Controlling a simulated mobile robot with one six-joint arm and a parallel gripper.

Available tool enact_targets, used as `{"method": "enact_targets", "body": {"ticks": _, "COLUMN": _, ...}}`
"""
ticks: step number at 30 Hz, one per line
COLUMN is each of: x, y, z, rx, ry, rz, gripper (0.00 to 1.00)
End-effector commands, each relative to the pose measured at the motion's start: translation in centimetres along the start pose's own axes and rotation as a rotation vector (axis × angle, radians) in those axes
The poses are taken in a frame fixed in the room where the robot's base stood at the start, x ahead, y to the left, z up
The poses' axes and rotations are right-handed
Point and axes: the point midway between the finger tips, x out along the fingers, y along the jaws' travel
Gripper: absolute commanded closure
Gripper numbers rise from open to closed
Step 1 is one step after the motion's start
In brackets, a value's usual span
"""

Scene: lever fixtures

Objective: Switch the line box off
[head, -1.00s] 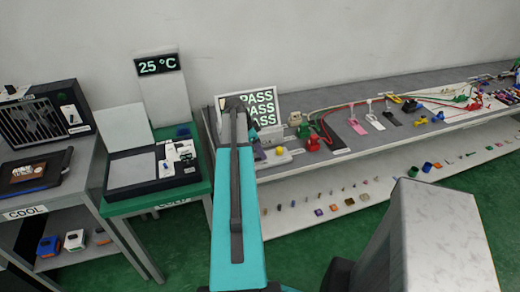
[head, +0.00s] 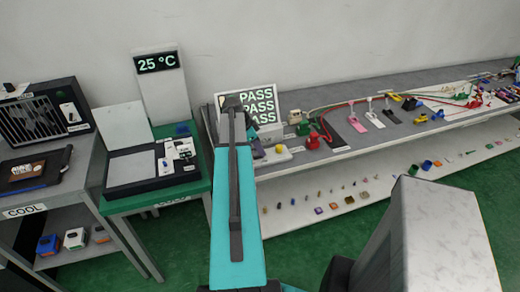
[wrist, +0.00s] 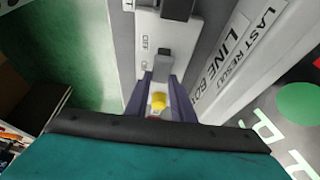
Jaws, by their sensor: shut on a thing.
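The line box is the pale panel (wrist: 180,45) lettered LINE BOX and OFF in the wrist view. A dark grey lever (wrist: 163,62) stands out of its slot. My gripper (wrist: 160,80) has its two purple fingers on either side of the lever's near end and is shut on it. The OFF lettering (wrist: 144,43) is beside the lever, to its left. In the head view my arm covers most of the box, and only a purple bit of my gripper (head: 257,150) shows.
A PASS screen (head: 262,100) stands behind my gripper. A yellow ball (head: 281,150) on a white block and a red device (head: 312,142) are close on its right. Cables and small parts fill the bench further right. A green table (head: 160,202) is at left.

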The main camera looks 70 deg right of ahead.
Motion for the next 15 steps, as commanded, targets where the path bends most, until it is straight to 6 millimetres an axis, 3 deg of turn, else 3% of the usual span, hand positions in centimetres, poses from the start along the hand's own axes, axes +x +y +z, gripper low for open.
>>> {"method": "enact_targets", "body": {"ticks": 15, "x": -0.02, "y": -0.09, "z": 0.82, "rx": -0.001, "ry": 0.189, "rz": -0.004, "gripper": 1.00}}
